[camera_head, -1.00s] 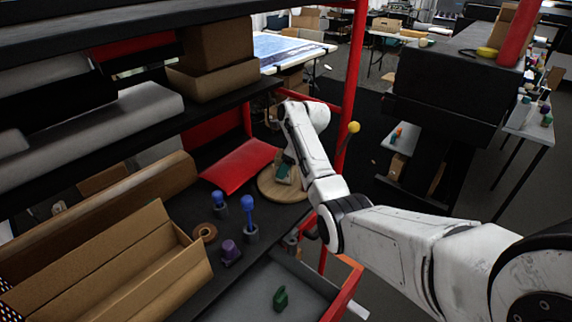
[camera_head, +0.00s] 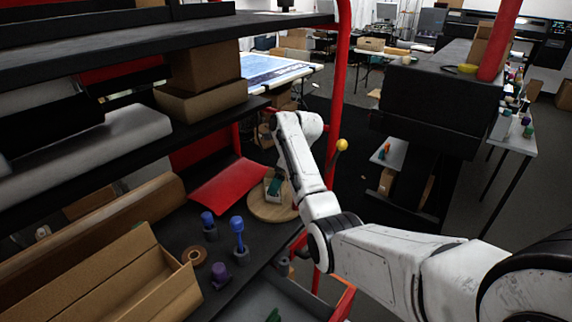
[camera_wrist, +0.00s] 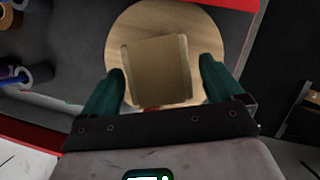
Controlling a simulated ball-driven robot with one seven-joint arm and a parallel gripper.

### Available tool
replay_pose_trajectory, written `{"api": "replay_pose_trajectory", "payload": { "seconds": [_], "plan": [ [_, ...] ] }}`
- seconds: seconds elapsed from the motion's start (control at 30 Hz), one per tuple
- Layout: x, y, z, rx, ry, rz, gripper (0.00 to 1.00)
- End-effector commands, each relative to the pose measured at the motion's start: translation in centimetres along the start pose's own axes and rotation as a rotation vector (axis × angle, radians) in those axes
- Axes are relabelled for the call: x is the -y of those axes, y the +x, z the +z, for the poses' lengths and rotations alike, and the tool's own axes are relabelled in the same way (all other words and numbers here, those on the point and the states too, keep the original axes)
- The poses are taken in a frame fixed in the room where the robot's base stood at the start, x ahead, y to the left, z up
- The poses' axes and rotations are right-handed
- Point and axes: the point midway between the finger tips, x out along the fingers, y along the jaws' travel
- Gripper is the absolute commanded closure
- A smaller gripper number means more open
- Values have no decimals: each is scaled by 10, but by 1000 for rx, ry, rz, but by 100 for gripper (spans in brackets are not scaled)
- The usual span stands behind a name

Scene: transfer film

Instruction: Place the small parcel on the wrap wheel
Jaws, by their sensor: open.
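The small parcel (camera_wrist: 158,70) is a tan cardboard box on the wrap wheel (camera_wrist: 138,17), a round pale wooden disc. In the head view the parcel (camera_head: 268,183) sits on the back part of the wheel (camera_head: 272,212). My gripper (camera_wrist: 161,66) is open, with one green finger on either side of the parcel. A strip of wood shows between each finger and the parcel. In the head view my gripper (camera_head: 276,186) is partly hidden by my arm and the parcel.
A red sheet (camera_head: 228,185) lies left of the wheel. Blue-topped tools (camera_head: 238,228), a brown tape roll (camera_head: 194,256) and a long open carton (camera_head: 120,280) stand on the bench. A red post (camera_head: 335,130) rises just right of my arm.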

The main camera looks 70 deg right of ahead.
Motion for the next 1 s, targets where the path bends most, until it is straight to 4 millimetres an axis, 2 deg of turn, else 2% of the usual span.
{"api": "replay_pose_trajectory", "payload": {
  "seconds": [0.2,0.4,0.6,1.0],
  "plan": [
    [1,-46,1,3,-2,-3,6],
    [0,-77,1,2,-1,-1,6],
    [0,-90,0,1,-1,1,6],
    [0,-90,0,0,0,1,6]
  ]
}}
